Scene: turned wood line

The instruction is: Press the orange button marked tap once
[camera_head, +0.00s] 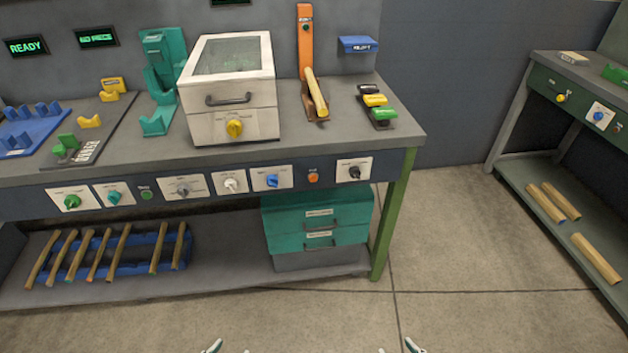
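An orange button (313,177) sits on the front panel of the workbench, between a blue knob (272,181) and a black knob (355,172). A small dark label is above it, too small to read. My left gripper (230,349) shows only its fingertips at the bottom edge, spread apart. My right gripper (397,349) also shows only spread fingertips at the bottom edge. Both are well below the button in the picture, with nothing seen between the tips.
The workbench (330,145) carries a white lidded box (228,125) and an orange stand (305,40) with a wooden piece. Teal drawers (285,205) and a blue rack (140,265) of sticks are below. A second bench (548,75) stands right. Floor (450,260) between is clear.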

